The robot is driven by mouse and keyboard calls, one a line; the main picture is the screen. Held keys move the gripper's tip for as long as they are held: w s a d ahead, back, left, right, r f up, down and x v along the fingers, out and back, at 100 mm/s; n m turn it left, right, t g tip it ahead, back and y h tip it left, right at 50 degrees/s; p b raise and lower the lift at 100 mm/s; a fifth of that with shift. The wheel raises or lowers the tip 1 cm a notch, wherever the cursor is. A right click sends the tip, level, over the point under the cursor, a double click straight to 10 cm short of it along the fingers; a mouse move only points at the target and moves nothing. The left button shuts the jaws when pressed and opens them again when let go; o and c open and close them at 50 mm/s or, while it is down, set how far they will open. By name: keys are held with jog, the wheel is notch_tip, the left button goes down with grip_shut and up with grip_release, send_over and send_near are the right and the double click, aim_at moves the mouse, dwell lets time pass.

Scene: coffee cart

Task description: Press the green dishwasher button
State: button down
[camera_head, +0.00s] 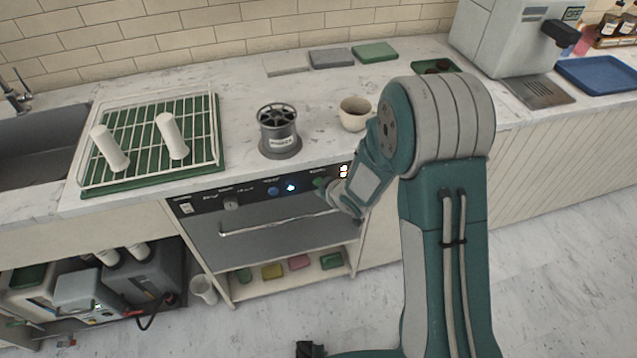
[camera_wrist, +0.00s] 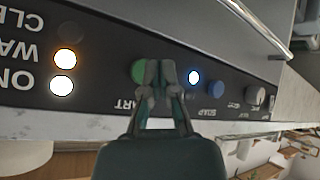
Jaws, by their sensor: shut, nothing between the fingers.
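The dishwasher (camera_head: 260,243) is built in under the counter, with a dark control panel along its top edge. The green button (camera_wrist: 138,71) shows in the wrist view beside my gripper (camera_wrist: 161,66), partly covered by the left finger. The button (camera_head: 319,183) also shows in the head view, by the tip of my gripper (camera_head: 327,192). My gripper is shut and empty, right at the panel. I cannot tell whether it touches the button. A blue lit indicator (camera_wrist: 193,78) and a blue button (camera_wrist: 216,91) sit to the right in the wrist view.
The dishwasher handle (camera_head: 270,229) juts out below the panel. Two lit lamps, one orange-rimmed (camera_wrist: 65,58) and one white (camera_wrist: 62,86), glow on the panel. A grey spoked-top canister (camera_head: 279,135) and a cream cup (camera_head: 355,113) stand on the counter above.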

jog(key=s, duration=0.2)
jog(key=s+d, duration=0.1)
jog(key=s, duration=0.1)
jog(key=shift+s+d, duration=0.2)
jog(key=shift+s, duration=0.2)
jog(key=shift+r, duration=0.1)
dwell(0.6)
jog(key=s+d+r+m+h, duration=0.25)
jog(key=d+r, duration=0.25)
jog(key=r, duration=0.4)
jog(key=s+d+r+m+h, duration=0.25)
jog(key=d+r, duration=0.25)
jog(key=r, duration=0.3)
jog(key=s+d+r+m+g, duration=0.1)
jog(key=s+d+r+m, duration=0.1)
jog(key=s+r, duration=0.3)
jog(key=s+d+r+m+g, duration=0.1)
jog(key=s+r+m, duration=0.2)
jog(key=s, duration=1)
notch_tip(320, 180, up, 3)
jog(key=shift+s+d+f+m, duration=0.1)
jog(key=shift+s+d+m, duration=0.15)
jog(key=shift+d+m, duration=0.15)
